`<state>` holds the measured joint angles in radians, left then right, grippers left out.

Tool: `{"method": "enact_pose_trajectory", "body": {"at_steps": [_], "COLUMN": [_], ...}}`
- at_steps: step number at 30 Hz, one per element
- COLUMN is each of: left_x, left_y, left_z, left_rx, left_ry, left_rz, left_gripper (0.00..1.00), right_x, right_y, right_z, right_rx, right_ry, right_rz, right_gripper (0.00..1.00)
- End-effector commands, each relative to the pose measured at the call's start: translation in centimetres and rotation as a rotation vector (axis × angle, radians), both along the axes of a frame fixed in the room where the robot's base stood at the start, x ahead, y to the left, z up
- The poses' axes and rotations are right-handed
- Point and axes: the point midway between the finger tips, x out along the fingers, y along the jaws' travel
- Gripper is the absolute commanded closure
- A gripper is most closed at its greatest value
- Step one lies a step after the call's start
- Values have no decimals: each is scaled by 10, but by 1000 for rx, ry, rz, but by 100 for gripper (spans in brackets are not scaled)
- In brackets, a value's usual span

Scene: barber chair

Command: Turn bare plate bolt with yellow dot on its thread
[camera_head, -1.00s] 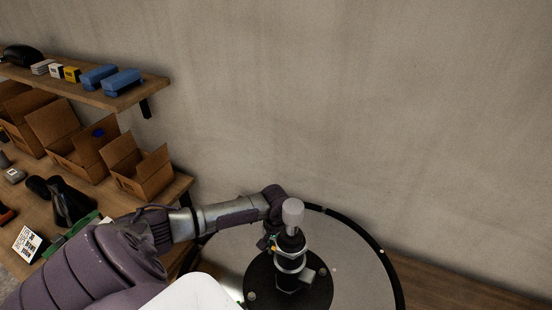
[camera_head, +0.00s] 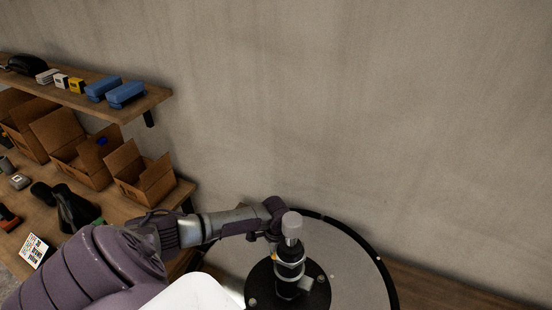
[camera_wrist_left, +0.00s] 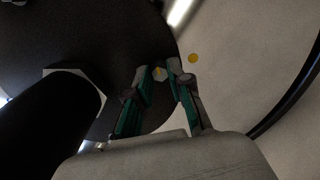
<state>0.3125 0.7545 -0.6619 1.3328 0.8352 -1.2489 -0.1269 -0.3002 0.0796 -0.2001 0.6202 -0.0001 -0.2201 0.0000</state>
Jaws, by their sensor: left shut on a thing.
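The plate also fills the upper left of the left wrist view (camera_wrist_left: 90,35). A small bolt with a yellow dot (camera_wrist_left: 160,73) sits near the plate's edge, between the green-padded fingertips of my left gripper (camera_wrist_left: 159,70). The gripper is shut on this bolt. My right gripper is not in view.
The plate stands on a large pale disc (camera_head: 350,270) with a black rim. A bench with open cardboard boxes (camera_head: 140,175) and a shelf (camera_head: 150,100) are at left.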

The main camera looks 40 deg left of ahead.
Motion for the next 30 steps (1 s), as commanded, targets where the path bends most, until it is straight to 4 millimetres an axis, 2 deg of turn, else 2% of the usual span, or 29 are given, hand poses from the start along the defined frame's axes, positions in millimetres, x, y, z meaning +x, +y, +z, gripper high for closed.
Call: {"method": "enact_pose_trajectory", "body": {"at_steps": [18, 30], "left_x": [0, 1], "left_y": [0, 0], "left_z": [0, 0], "left_rx": [0, 0], "left_ry": [-1, -3], "left_rz": [-576, -826], "left_gripper": [100, 100], "right_x": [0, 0], "right_y": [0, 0], "right_z": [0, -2], "right_rx": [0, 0], "right_ry": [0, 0], "right_rz": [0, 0], "right_gripper": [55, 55]}}
